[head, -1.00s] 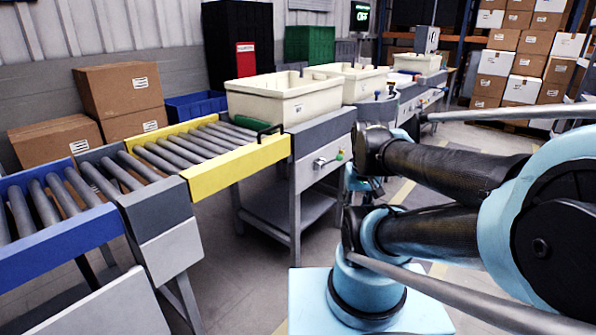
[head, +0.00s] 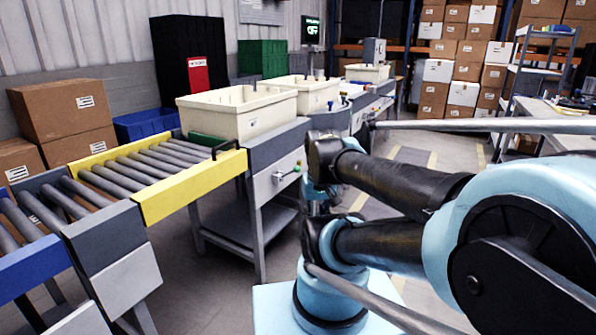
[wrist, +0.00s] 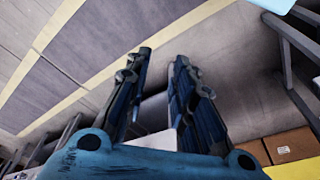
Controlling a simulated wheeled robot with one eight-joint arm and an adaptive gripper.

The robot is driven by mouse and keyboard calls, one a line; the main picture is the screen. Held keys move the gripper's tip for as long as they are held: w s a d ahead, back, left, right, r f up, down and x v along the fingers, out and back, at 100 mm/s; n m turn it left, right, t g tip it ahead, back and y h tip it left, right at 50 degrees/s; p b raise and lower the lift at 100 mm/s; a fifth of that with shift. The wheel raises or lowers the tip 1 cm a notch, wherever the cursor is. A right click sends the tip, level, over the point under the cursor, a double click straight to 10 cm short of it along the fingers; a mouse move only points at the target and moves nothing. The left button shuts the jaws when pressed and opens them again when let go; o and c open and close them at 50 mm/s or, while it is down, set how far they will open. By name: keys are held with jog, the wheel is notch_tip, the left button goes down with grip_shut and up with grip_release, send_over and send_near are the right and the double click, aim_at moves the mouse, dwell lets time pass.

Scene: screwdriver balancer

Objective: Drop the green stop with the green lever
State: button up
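The green stop (head: 207,143) is a dark green bar standing across the rollers at the end of the yellow conveyor section, in front of a cream bin. The green lever (head: 297,168) is a small handle with a green tip on the grey side panel of the station to the right of the stop. My gripper (wrist: 161,60) shows in the wrist view with its two fingers apart and nothing between them, above the floor. I cannot make it out clearly in the head view, where my arm fills the right side. The lever is not visible in the wrist view.
A cream bin (head: 240,112) sits on the station behind the stop, with more bins farther along the line. The yellow rail (head: 190,188) borders the rollers. Cardboard boxes (head: 62,104) stand behind the conveyor. The floor aisle (head: 412,158) beyond my arm is clear.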

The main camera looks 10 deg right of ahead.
jog(key=shift+s+r, duration=0.25)
grip_shut()
jog(key=w+r+n+t, duration=0.1)
jog(key=w+r+n, duration=0.3)
jog(key=w, duration=0.6)
jog(key=w+r+n, duration=0.3)
jog(key=w+r, duration=0.3)
jog(key=w, duration=0.4)
jog(key=w+a+n, duration=0.2)
jog(key=w+n, duration=0.1)
jog(key=w, duration=0.8)
jog(key=w+a+n+t+h, duration=0.1)
jog(key=w+a+n, duration=0.1)
jog(key=w, duration=0.9)
jog(key=shift+w+a+n, duration=0.15)
jog(key=shift+a+n, duration=0.05)
jog(key=shift+n, duration=0.5)
jog(key=shift+f, duration=0.15)
send_near(288, 174)
jog(key=shift+w+d+f, duration=0.25)
jog(key=shift+d+f, duration=0.05)
jog(key=shift+f, duration=0.15)
jog(key=shift+w+d+f, duration=0.25)
jog(key=shift+d+f, duration=0.05)
jog(key=shift+f, duration=0.15)
